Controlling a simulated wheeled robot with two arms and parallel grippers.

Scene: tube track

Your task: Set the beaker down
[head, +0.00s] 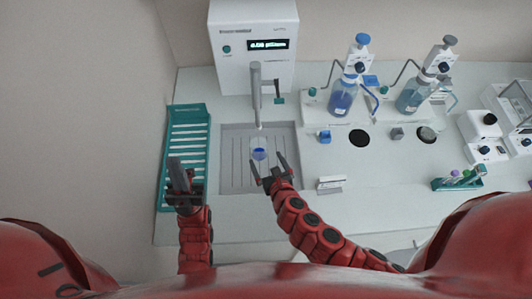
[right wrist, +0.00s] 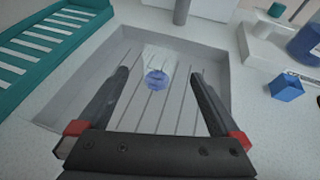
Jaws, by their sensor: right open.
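The beaker (head: 259,149) is a small clear vessel with blue at its bottom. It stands in the grey sink basin (head: 232,176) below the tap. In the right wrist view the beaker (right wrist: 157,78) is beyond and between the open fingers, apart from both. My right gripper (head: 267,167) is open and empty, just on the near side of the beaker; its fingers also show in the right wrist view (right wrist: 158,85). My left gripper (head: 181,172) is over the teal rack at the left, seemingly empty; its finger gap is hard to make out.
The teal drying rack (head: 189,122) lies left of the sink. A tap (head: 256,95) from the white water unit (head: 252,20) hangs over the basin. A tube rack (head: 458,181) is at far right. The counter right of the basin has free room.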

